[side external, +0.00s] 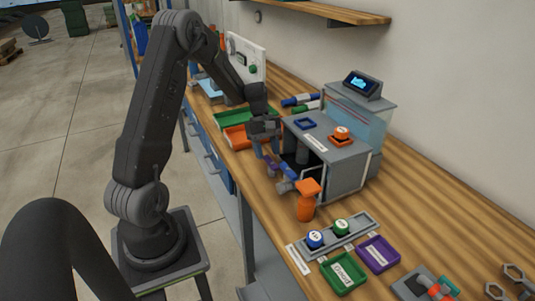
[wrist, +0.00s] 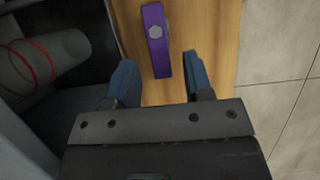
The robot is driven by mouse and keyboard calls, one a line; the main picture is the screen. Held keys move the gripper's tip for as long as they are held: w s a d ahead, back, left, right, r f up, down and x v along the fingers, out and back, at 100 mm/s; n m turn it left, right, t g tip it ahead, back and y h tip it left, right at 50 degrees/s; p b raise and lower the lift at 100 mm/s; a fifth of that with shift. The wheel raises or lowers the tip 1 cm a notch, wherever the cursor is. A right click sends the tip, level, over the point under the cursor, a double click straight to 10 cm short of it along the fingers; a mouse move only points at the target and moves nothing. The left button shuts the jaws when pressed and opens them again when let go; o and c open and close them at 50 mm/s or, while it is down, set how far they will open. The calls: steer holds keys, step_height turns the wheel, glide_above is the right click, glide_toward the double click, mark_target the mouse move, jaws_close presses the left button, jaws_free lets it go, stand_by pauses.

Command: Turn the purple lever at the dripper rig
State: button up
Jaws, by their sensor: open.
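The purple lever (wrist: 156,38) shows in the wrist view as a narrow flat bar with a grey hex bolt near its upper part. Its near end reaches down between the two blue fingers of my open gripper (wrist: 159,78), with a gap on both sides. In the side view a small bit of the purple lever (side external: 269,161) shows at the left front of the grey dripper rig (side external: 352,178). My gripper (side external: 266,149) is there, pointing down beside the rig and partly hiding the lever. I cannot tell the exact height of the fingers over the lever.
Green and orange trays (side external: 236,137) lie behind my gripper. A holder with blue and green capped bottles (side external: 341,227) is nearer. In the wrist view a clear cup with a red ring (wrist: 40,65) is at left.

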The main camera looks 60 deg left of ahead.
steer(key=shift+d+f, duration=0.25)
steer(key=shift+f, duration=0.35)
